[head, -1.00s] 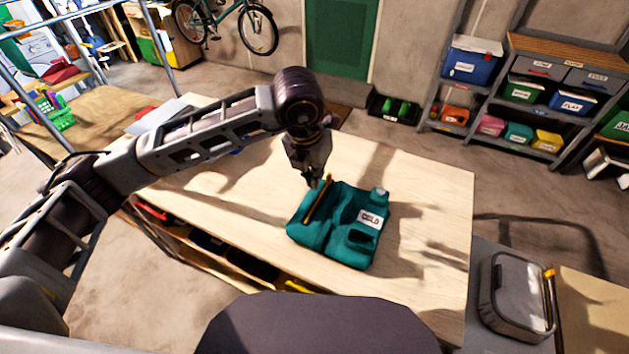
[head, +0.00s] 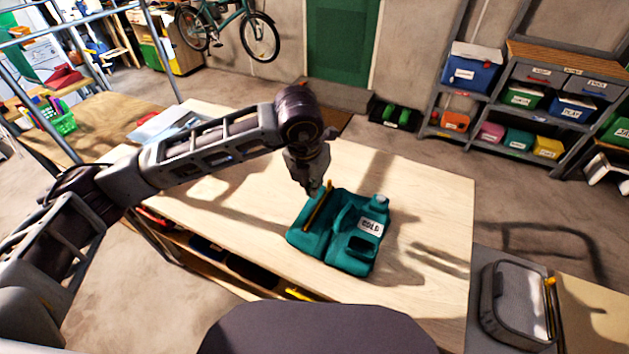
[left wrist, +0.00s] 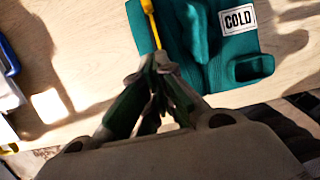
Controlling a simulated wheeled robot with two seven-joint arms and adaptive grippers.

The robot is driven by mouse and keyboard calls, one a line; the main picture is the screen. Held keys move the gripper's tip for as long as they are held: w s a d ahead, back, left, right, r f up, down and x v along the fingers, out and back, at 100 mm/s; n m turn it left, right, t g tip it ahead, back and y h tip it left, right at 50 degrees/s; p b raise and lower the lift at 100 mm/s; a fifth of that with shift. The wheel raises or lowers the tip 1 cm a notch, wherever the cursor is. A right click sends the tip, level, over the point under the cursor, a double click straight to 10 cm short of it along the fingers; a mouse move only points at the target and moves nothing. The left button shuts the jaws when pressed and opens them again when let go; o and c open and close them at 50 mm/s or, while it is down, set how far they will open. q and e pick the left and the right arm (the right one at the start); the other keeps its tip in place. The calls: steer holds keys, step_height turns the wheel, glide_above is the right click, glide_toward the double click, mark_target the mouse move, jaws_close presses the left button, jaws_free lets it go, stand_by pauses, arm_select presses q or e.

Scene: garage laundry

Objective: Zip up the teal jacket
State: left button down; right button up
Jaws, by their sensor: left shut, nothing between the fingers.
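The teal jacket (head: 310,240) lies flat on the wooden table in the head view, with a yellow zipper strip (head: 318,208) along it. The jacket also shows in the left wrist view (left wrist: 185,40), where the yellow strip (left wrist: 151,22) runs up from my fingertips. My left gripper (head: 314,188) is shut and empty, pointing down at the far end of the yellow strip. I cannot tell whether it touches the strip. In the left wrist view its fingertips (left wrist: 158,62) meet at the strip's end and hide part of it. My right gripper is not in view.
The wooden table (head: 430,200) is clear to the right. A grey case (head: 515,300) stands at the lower right. A shelf with bins (head: 525,95) stands at the back right.

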mark_target(329, 185)
arm_select(q)
steer(key=x, duration=0.7)
steer(key=shift+d+f+p, duration=0.1)
steer(key=shift+f+p, duration=0.3)
steer(key=shift+w+d+f, duration=0.1)
steer(key=shift+w+f, duration=0.1)
steer(key=shift+w, duration=0.1)
steer(key=shift+w+d+p, duration=0.2)
steer(key=shift+w+d, duration=0.05)
steer(key=shift+w, duration=0.35)
steer(key=shift+w+d+p, duration=0.2)
steer(key=shift+w+d, duration=0.1)
steer(key=shift+w, duration=0.3)
steer(key=shift+w+d, duration=0.1)
steer(key=shift+w, duration=0.35)
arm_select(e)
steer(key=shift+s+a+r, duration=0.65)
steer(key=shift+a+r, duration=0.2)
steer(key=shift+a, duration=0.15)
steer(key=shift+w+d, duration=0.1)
